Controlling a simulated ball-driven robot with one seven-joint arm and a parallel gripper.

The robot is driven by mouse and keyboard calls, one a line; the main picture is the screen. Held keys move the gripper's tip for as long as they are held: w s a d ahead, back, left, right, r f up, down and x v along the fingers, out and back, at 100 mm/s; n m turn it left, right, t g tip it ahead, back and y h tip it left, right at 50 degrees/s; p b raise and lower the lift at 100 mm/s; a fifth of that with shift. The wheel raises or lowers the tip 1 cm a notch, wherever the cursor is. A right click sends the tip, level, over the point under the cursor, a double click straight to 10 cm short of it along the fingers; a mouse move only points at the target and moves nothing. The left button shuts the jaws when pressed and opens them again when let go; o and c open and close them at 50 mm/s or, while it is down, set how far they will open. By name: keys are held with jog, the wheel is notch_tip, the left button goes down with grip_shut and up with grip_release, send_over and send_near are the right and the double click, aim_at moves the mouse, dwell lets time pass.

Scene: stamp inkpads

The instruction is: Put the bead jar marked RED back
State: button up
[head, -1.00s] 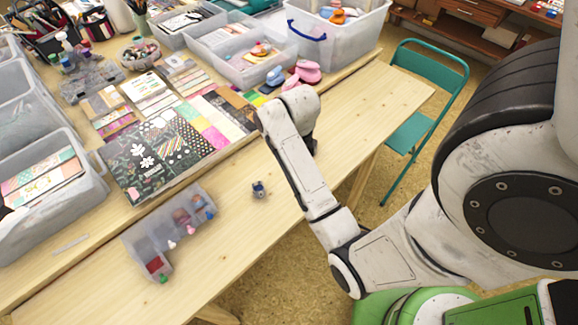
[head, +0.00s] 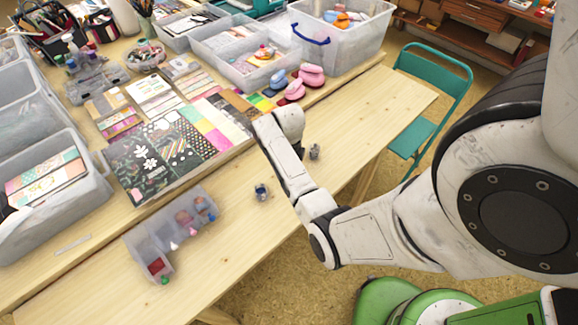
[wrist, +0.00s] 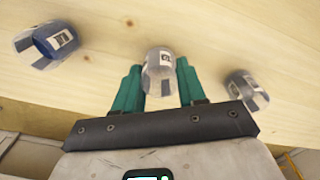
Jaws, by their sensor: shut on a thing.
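My gripper (wrist: 158,66) has green fingers and is shut on a small clear jar (wrist: 160,82) with a printed label, over the wooden table in the wrist view. The label is too small to read, so I cannot tell whether it says RED. A blue jar (wrist: 47,44) lies to the left and another jar (wrist: 247,90) to the right. In the head view, a blue jar (head: 262,192) and a grey jar (head: 314,151) show on the table. My arm hides the gripper and held jar there. A grey compartment tray (head: 150,240) holds small coloured pieces.
Patterned paper sheets (head: 155,155) and pink and blue punches (head: 295,88) lie behind my arm. Clear bins (head: 50,190) stand at the left. A teal folding chair (head: 420,130) is beyond the table. The table's front right is clear.

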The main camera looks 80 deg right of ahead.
jog(key=shift+f, duration=0.15)
jog(key=o, duration=1.1)
jog(key=shift+c, duration=0.2)
notch_tip(320, 180, up, 11)
jog(key=s+a+f+m, duration=0.1)
jog(key=s+a+m, duration=0.2)
jog(key=a+m, duration=1.1)
jog(key=s+a+m+t, duration=0.1)
jog(key=s+a+m, duration=0.2)
jog(key=a+m, duration=1.1)
jog(key=m, duration=0.7)
jog(key=shift+s+a+f+m, duration=0.15)
jog(key=shift+a+f+m, duration=0.15)
jog(key=shift+f, duration=0.1)
